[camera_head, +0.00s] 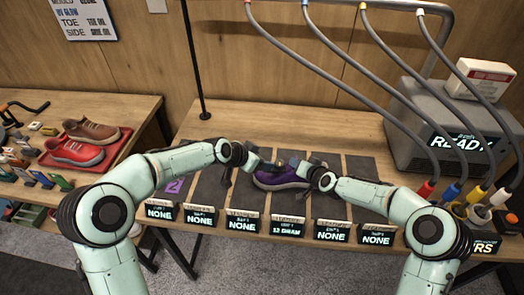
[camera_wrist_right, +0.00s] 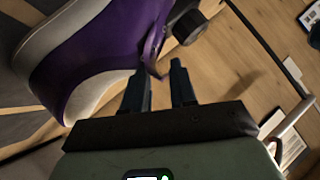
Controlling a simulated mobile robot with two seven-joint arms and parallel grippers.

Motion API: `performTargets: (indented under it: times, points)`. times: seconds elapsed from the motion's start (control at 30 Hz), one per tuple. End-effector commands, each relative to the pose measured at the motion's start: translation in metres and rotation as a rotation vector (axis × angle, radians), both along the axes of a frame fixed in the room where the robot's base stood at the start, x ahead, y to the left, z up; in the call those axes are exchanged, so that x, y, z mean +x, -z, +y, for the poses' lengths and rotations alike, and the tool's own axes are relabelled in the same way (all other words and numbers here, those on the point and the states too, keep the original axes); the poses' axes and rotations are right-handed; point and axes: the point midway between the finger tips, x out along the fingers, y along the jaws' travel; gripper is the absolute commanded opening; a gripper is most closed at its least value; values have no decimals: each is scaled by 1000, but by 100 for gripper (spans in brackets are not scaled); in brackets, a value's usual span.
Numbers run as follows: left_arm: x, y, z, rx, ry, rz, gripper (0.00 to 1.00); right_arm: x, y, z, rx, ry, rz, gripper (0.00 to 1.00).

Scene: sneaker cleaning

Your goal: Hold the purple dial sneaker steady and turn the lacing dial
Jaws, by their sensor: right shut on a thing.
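The purple sneaker (camera_head: 277,179) with a pale sole lies on a dark mat strip in the middle of the table. My right gripper (camera_head: 312,174) is at its right end. In the right wrist view the right gripper (camera_wrist_right: 161,84) is shut on a thin purple edge of the sneaker (camera_wrist_right: 112,42), between its fingers. A dark round knob (camera_wrist_right: 187,26) shows beside the purple upper there, probably the lacing dial. My left gripper (camera_head: 262,166) is over the sneaker's left end. Its fingertips are too small and dark to tell open from shut, or touching.
Small label screens (camera_head: 242,225) line the table's front edge. A grey machine (camera_head: 430,115) with several hoses stands at the right. A red tray (camera_head: 105,154) with two other shoes is on the left table. The table (camera_head: 255,115) behind the mats is clear.

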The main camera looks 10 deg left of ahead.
Motion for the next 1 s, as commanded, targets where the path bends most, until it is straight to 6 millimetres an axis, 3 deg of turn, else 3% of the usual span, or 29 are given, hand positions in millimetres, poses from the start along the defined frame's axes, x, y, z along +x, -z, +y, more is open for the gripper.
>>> performTargets:
  times: [0.03, 0.1, 0.13, 0.47, 1.0]
  points:
    - [0, 0, 0, 0, 0, 0, 66, 0, 1, 0, 0, -1, 1, 30]
    - [0, 0, 0, 0, 0, 0, 66, 0, 1, 0, 0, -1, 1, 52]
    - [0, 0, 0, 0, 0, 0, 66, 0, 1, 0, 0, -1, 1, 56]
    - [0, 0, 0, 0, 0, 0, 66, -4, -3, -3, 0, 1, 1, 56]
    - [0, 0, 0, 1, -1, 0, 66, -78, -53, -49, 0, 3, -1, 56]
